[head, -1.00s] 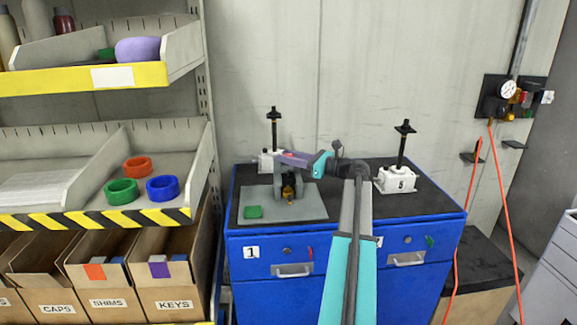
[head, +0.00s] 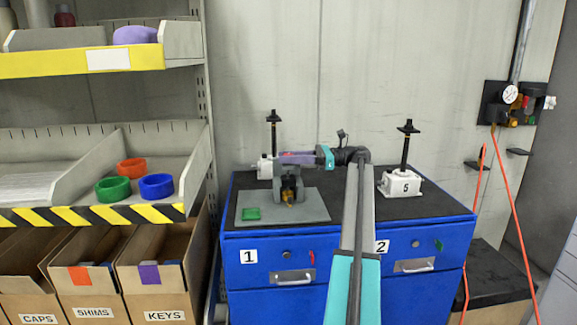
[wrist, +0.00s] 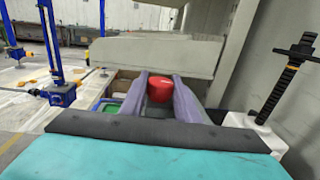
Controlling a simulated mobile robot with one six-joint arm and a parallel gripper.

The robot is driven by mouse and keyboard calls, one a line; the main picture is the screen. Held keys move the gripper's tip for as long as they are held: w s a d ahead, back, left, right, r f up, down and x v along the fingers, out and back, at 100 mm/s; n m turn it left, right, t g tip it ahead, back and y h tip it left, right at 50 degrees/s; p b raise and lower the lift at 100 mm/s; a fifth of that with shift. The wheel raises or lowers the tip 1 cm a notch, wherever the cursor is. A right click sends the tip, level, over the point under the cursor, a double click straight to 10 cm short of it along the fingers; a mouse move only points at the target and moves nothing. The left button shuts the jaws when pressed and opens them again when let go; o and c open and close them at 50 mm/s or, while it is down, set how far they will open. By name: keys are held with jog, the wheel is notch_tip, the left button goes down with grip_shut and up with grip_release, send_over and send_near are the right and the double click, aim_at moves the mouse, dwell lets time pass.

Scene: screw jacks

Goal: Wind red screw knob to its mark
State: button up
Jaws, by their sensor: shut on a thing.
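The red screw knob (wrist: 160,88) shows in the wrist view between the two purple fingers of my gripper (wrist: 161,80), which is shut on it. A jack with a white body (head: 264,168) and black upright screw (head: 273,132) stands just behind my gripper. A second jack, white and marked 5 (head: 400,186), with a black screw (head: 406,145), stands at the right. I cannot make out the knob's mark.
The blue cabinet (head: 345,243) has a dark top. Shelving with coloured rings (head: 156,187) stands at the left. An orange hose (head: 512,235) hangs at the right.

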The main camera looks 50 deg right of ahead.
jog(key=shift+a+f+n+g+y+b, duration=0.1)
jog(key=shift+f+n+g+y+b, duration=0.25)
jog(key=shift+g+y+b, duration=0.2)
jog(key=o, duration=1.1)
jog(key=shift+c, duration=0.2)
jog(key=shift+r, duration=0.2)
